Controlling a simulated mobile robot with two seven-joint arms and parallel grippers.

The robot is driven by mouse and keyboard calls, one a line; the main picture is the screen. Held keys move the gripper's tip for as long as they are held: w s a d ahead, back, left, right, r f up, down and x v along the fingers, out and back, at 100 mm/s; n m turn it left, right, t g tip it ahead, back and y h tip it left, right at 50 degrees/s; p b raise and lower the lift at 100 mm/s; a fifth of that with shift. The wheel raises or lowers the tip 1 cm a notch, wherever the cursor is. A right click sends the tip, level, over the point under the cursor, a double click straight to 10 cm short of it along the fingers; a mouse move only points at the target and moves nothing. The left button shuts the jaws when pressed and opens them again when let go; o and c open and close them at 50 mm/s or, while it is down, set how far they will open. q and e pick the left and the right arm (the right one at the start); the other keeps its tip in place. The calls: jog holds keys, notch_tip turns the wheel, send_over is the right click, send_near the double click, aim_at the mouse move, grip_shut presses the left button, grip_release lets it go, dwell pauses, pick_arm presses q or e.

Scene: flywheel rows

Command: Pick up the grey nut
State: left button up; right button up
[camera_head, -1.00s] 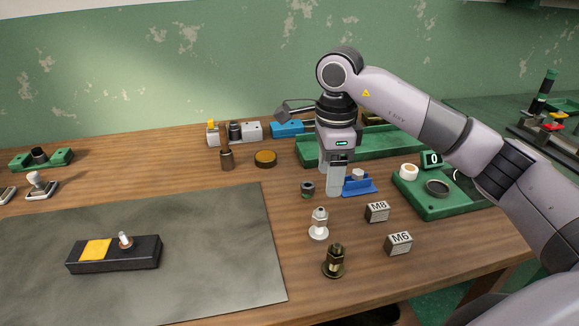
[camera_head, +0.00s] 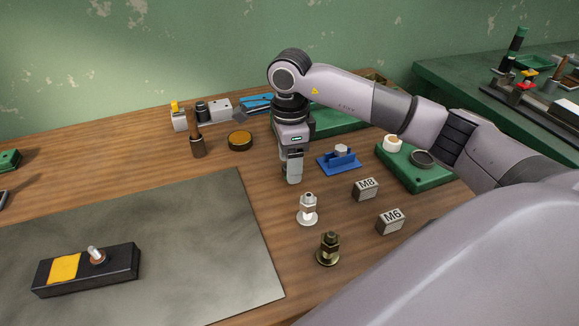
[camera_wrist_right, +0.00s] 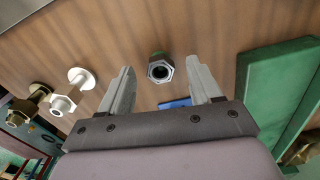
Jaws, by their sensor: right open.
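The grey nut (camera_wrist_right: 160,72), a hex nut with a bit of green at its far side, is on the table in the right wrist view. It shows between and in line with the two fingertips, with space on both sides. My right gripper (camera_head: 292,180) points down, open and empty; it also shows in the wrist view (camera_wrist_right: 160,60). In the head view the gripper hides the nut. Another light grey nut-like piece (camera_head: 341,150) sits on a blue holder (camera_head: 338,165) to the right of the gripper. My left gripper is not in view.
A silver bolt with a flange (camera_head: 307,210) and a brass one (camera_head: 328,249) stand in front of the gripper. Blocks marked M8 (camera_head: 366,189) and M6 (camera_head: 390,221) are to the right. A green tray (camera_head: 428,177) lies farther right. A grey mat (camera_head: 190,235) covers the left.

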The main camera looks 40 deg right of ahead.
jog(key=shift+f, duration=0.15)
jog(key=shift+c, duration=0.4)
jog(key=c, duration=1.1)
